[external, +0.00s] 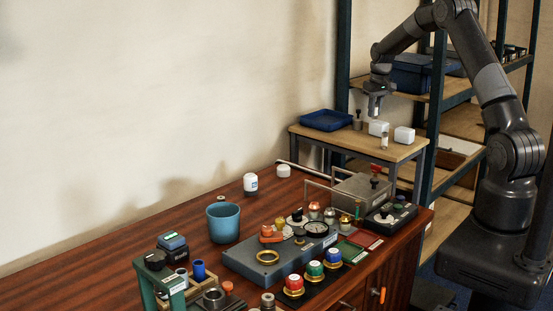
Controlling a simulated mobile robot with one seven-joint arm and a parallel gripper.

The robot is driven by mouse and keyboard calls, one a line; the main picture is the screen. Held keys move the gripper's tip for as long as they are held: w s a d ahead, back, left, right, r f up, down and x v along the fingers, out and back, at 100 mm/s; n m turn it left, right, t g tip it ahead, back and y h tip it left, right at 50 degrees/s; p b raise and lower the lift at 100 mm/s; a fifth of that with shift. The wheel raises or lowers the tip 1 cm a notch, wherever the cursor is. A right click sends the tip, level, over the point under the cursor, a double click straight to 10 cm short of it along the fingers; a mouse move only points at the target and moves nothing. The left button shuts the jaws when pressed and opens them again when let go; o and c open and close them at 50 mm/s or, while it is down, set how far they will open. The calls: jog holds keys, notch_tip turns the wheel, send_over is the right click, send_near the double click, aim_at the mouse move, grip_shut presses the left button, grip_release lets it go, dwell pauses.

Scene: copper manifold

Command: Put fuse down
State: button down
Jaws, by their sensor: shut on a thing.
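My gripper (375,108) points down above the small wooden side table (411,150), close over the white blocks. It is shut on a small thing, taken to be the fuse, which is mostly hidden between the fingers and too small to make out. A small pale cylinder with darker ends (385,141) stands upright on the side table, below and slightly right of my gripper. I cannot tell whether it is another fuse.
A blue tray (326,120), a small dark upright piece (358,120) and two white blocks (404,135) occupy the side table. A metal shelf (437,95) stands behind. The wooden workbench (130,240) holds a blue cup (223,222) and a grey manifold panel (245,257).

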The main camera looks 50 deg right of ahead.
jog(key=d+r, duration=0.1)
jog(key=d, duration=0.1)
jog(key=s+d+r, duration=0.1)
jog(key=d+r, duration=0.1)
jog(key=d, duration=0.1)
jog(key=shift+s+d, duration=0.3)
jog(key=shift+s, duration=0.1)
send_over(354, 135)
jog(key=f, duration=0.7)
jog(key=shift+s+a, duration=0.2)
jog(key=shift+f, duration=1.95)
jog(key=shift+f, duration=0.1)
jog(key=c, duration=1.3)
grip_release()
jog(key=shift+o, duration=0.2)
